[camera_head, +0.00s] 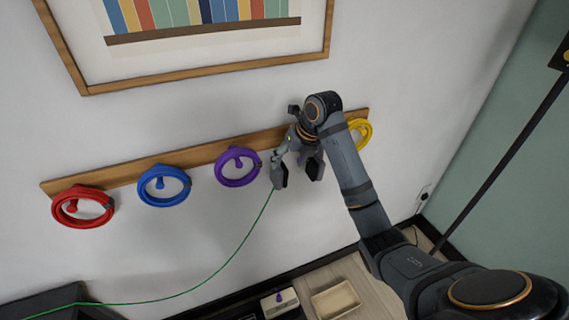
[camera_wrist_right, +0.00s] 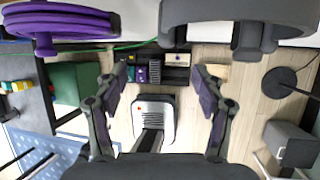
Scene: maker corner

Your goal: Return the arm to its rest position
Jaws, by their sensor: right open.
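My right gripper (camera_head: 298,174) hangs in front of the wooden wall rail (camera_head: 205,153), fingers pointing down. In the right wrist view its two fingers (camera_wrist_right: 167,76) stand wide apart with nothing between them. It is just right of the purple coil (camera_head: 220,172) and left of the yellow coil (camera_head: 365,133), which my arm partly hides. The purple coil also shows at the top left of the wrist view (camera_wrist_right: 60,22). A dark grey ring-like shape (camera_wrist_right: 240,12) fills the wrist view's top right; the gripper covers that part of the rail in the head view. My left gripper is not in view.
A red coil (camera_head: 60,214) and a blue coil (camera_head: 147,193) hang further left. A green cord (camera_head: 226,262) droops from near the right gripper to the lower left. A framed picture (camera_head: 200,70) hangs above. A pale tray (camera_head: 318,301) lies below; a dark pole (camera_head: 505,160) stands right.

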